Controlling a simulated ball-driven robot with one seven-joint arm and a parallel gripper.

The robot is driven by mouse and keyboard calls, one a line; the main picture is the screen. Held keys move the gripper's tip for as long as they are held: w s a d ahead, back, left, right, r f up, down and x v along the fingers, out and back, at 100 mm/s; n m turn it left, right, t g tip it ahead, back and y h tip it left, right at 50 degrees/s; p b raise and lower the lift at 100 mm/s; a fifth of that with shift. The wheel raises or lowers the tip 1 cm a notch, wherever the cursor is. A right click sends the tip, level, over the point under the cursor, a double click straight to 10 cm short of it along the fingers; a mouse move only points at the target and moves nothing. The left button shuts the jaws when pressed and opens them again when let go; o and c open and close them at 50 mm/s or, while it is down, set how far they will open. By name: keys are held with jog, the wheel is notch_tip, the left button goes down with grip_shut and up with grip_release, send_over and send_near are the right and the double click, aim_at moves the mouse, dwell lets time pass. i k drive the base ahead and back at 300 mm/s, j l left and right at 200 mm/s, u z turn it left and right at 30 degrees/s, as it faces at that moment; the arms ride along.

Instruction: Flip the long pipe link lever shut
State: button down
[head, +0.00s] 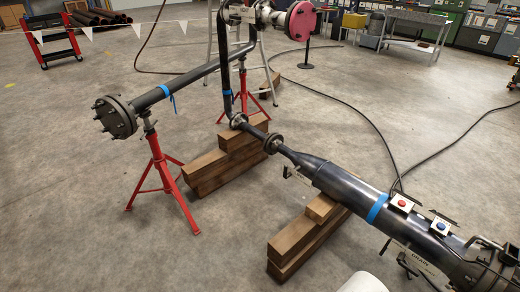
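A long dark pipe spool (340,183) runs from the middle of the head view to the lower right corner, resting on timber blocks. It has a reducer, flanges and blue tape bands. A small handle-like piece (297,174) sticks out below the narrow end of the pipe; I cannot tell whether it is the lever. More dark bars and fittings (488,243) sit on the pipe at the lower right, partly cut off by the frame edge. The lever's position cannot be made out. My gripper is not in view.
Red (401,203) and blue (441,226) buttons sit on plates on the pipe. Timber blocks (295,243) and a red stand (160,170) are obstacles. A cable (375,130) crosses the floor. Open floor lies at the left. A white rounded part (363,283) shows at the bottom.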

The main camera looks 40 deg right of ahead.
aim_at(286, 177)
jog(key=i+z, duration=0.15)
jog(key=i, duration=0.3)
jog(key=i+j+z, duration=0.15)
jog(key=i, duration=0.25)
jog(key=i+j+z, duration=0.1)
jog(key=i, duration=0.35)
jog(key=i+j+z, duration=0.15)
jog(key=i, duration=0.25)
jog(key=i+j+z, duration=0.6)
jog(key=i+l, duration=0.05)
